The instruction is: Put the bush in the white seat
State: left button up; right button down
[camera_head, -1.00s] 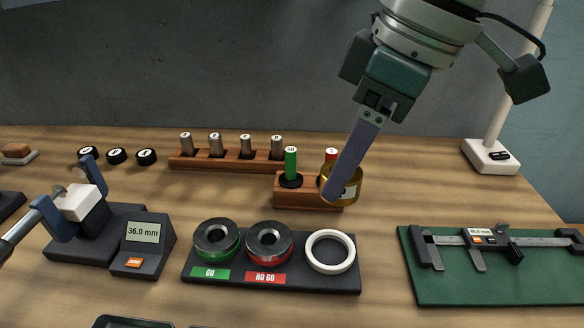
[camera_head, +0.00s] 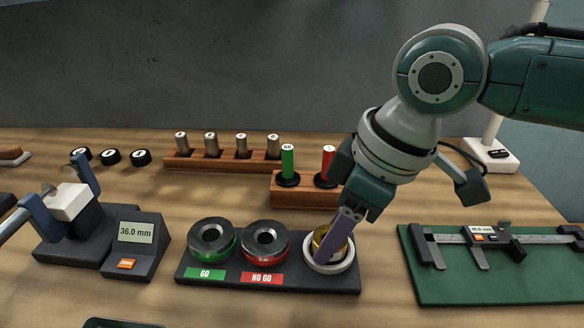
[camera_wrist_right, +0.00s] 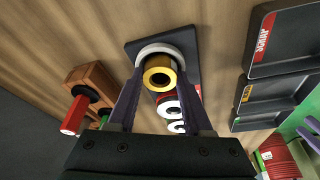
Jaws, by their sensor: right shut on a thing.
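The bush (camera_head: 334,240) is a short brass-coloured ring with a dark inside. It is upright within the white seat (camera_head: 345,266), a white ring at the right end of the black gauge block, and its upper part shows above the rim. I cannot tell whether it touches the seat's bottom. My right gripper (camera_head: 328,254) is shut on the bush, with one purple finger across its near side. In the right wrist view the bush (camera_wrist_right: 159,76) lies between both fingers, with the white seat (camera_wrist_right: 155,48) around and behind it.
The GO ring (camera_head: 212,240) and NO GO ring (camera_head: 265,241) sit left of the seat. A wooden block (camera_head: 300,194) with green and red plugs stands behind. A micrometer stand (camera_head: 130,250) is left; a caliper on a green mat (camera_head: 450,285) is right.

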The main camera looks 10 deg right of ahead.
jog(key=shift+c, duration=1.6)
grip_release()
jog(key=shift+f, duration=0.1)
jog(key=shift+r, duration=0.5)
jog(key=p+v, duration=0.2)
jog(key=v, duration=0.9)
jog(key=s+a+f+m+t+y, duration=0.1)
jog(key=s+a+f+y, duration=0.1)
jog(key=s+a+f, duration=0.4)
jog(key=s+m, duration=0.1)
jog(key=s+d+m, duration=0.1)
jog(key=s, duration=0.1)
jog(key=s+m+h, duration=0.1)
jog(key=s, duration=0.1)
jog(key=shift+d+f+t, duration=0.3)
jog(key=shift+f+t, duration=0.05)
jog(key=shift+t, duration=0.05)
jog(key=s+d+m+h, duration=0.1)
jog(key=s+d, duration=0.1)
jog(key=s+d+f+m+h, duration=0.1)
jog(key=s+d+m, duration=0.1)
jog(key=d, duration=0.1)
jog(key=s+d+f+m+h, duration=0.1)
jog(key=s+d, duration=0.2)
jog(key=shift+d+f, duration=0.1)
jog(key=shift+d, duration=0.15)
